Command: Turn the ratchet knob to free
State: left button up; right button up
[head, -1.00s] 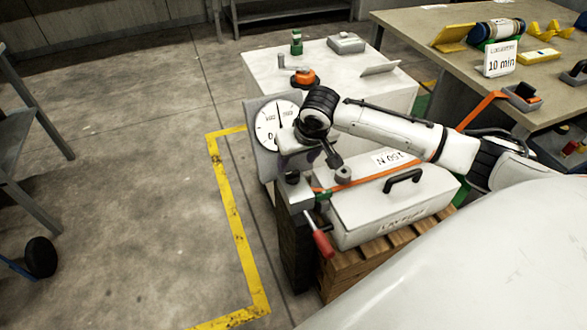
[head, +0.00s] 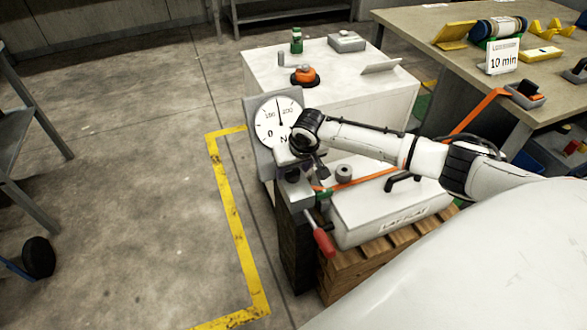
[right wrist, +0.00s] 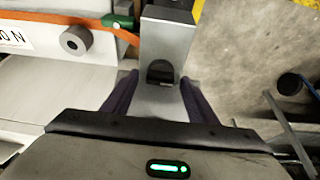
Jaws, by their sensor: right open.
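A dark knob (head: 292,177) sits on top of a grey block (head: 297,195) beside the white dial; I take it for the ratchet knob. In the right wrist view the dark knob (right wrist: 160,72) shows on the grey block (right wrist: 166,38), just beyond and between my fingers. My right gripper (right wrist: 158,92) is open, with dark fingers on either side; I cannot tell whether they touch anything. In the head view my right gripper (head: 311,170) hangs close to the knob, partly hidden by its own wrist. My left gripper is not in view.
The dial (head: 279,122) stands behind the block. An orange strap (head: 362,178) crosses the white case (head: 375,215), near a grey cylinder (head: 344,173). A red handle (head: 320,240) hangs in front. A white cabinet (head: 345,95) stands behind; the floor at left is open.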

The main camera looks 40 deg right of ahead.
jog(key=c, duration=1.1)
jog(key=shift+o, duration=0.2)
